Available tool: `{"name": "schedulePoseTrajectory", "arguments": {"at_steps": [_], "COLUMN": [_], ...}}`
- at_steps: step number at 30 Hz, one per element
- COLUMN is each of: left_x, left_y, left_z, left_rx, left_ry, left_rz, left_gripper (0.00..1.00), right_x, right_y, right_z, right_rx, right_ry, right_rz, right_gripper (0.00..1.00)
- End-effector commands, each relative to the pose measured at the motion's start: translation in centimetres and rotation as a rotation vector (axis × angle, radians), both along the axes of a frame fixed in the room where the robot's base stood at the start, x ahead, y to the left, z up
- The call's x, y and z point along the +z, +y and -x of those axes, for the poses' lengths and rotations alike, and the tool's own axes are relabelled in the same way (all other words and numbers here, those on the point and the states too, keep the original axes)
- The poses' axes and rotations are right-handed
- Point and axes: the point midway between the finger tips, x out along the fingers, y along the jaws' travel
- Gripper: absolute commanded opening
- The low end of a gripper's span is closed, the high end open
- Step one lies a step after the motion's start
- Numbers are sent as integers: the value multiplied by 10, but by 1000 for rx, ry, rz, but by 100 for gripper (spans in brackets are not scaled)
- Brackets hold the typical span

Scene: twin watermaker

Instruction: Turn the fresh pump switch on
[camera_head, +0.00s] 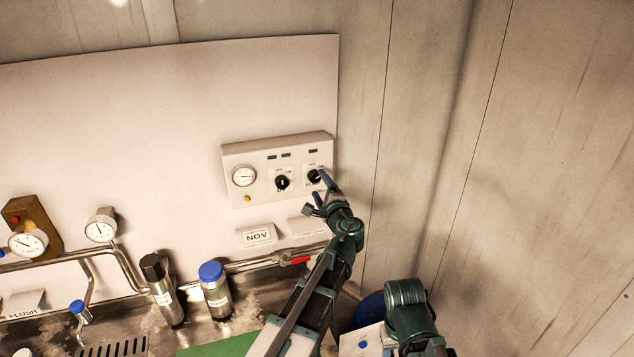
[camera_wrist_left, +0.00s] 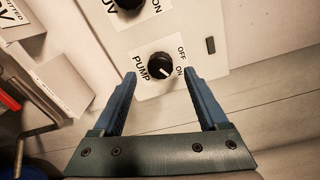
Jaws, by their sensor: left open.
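The pump switch is a round black knob (camera_wrist_left: 160,66) on a white label reading PUMP, OFF and ON in the left wrist view. A pale mark on the knob points to the lower right, on the ON side; its exact setting is hard to tell. In the head view the knob (camera_head: 314,176) is at the right end of the control panel (camera_head: 262,153), partly covered by my gripper. My left gripper (camera_wrist_left: 160,80) is open, its blue fingertips on either side just below the knob. It also shows in the head view (camera_head: 317,193). I see no right gripper.
A second black knob (camera_head: 282,183), labelled UV, and a round gauge (camera_head: 243,176) are on the same panel. A NOV card (camera_head: 257,236) is below. Bottles (camera_head: 214,290) and steel pipes stand at the lower left. A bare wall (camera_head: 480,160) is to the right.

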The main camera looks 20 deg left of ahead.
Motion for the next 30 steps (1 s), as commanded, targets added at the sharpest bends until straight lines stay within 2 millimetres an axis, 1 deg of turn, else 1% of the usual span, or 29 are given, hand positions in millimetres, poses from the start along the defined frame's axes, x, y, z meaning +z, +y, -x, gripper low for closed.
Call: {"name": "schedulePoseTrajectory", "arguments": {"at_steps": [1, 3, 9, 12, 18, 30], "left_x": [1, 2, 3, 3, 4, 2], "left_y": [-8, -16, -38, -46, -55, -56], "left_z": [15, 28, 61, 73, 85, 87], "left_rx": [-4, -3, -3, -3, -2, 2], "left_ry": [0, 0, 0, 0, 0, 1], "left_rz": [0, 0, 0, 0, 0, 4], "left_gripper": [76, 76, 76, 76, 76, 76], "right_x": [1, 2, 3, 3, 4, 3], "right_y": [0, 0, 0, 0, 0, 0], "right_z": [0, 0, 0, 0, 0, 0], "right_rx": [0, 0, 0, 0, 0, 0], "right_ry": [0, 0, 0, 0, 0, 0], "right_rz": [0, 0, 0, 0, 0, 0], "right_gripper": [50, 50, 50, 50, 50, 50]}}
